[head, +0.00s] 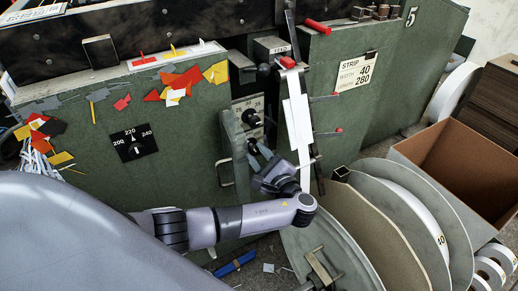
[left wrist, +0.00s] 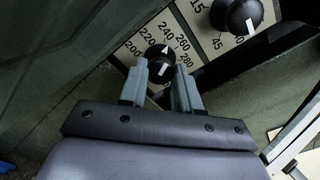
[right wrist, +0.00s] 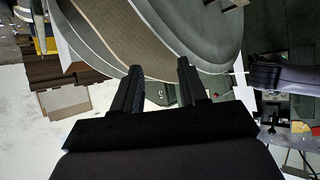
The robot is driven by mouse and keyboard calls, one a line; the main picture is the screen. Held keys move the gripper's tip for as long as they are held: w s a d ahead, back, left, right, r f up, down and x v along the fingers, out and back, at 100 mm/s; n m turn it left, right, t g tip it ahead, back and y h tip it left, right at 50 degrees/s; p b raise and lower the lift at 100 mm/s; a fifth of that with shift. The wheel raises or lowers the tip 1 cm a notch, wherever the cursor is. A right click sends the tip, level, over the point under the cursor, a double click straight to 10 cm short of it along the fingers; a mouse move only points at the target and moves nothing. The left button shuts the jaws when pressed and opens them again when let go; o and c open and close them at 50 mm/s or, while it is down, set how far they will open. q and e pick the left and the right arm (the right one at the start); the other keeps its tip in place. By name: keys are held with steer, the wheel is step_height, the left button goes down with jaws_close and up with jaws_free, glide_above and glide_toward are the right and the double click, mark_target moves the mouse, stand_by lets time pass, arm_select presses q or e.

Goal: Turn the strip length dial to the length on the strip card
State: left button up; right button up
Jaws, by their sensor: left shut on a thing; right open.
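The strip card (head: 356,72) on the green cabinet reads width 40, length 280. The length dial's black knob (left wrist: 158,64) sits on a pale plate (left wrist: 125,58) numbered from 200 to 280 in the left wrist view. My left gripper (left wrist: 160,82) is shut on this knob, a finger on each side; in the head view the gripper (head: 258,157) is at the lower knob. White marks show on the knob, but I cannot tell its exact setting. My right gripper (right wrist: 159,76) is open and empty in the right wrist view.
Another black knob (head: 251,117) with its own scale sits just above. A separate black dial (head: 134,142) reads 200, 220, 240 on the cabinet front. Large grey discs (head: 335,250) stand to the right of my left arm, near an open cardboard box (head: 425,165).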

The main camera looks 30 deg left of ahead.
stand_by(0.3)
arm_select(q)
steer(key=o, duration=1.1)
steer(key=shift+c, duration=0.2)
steer(key=shift+d, duration=0.1)
steer(key=p+v, duration=0.1)
steer(key=v, duration=0.6)
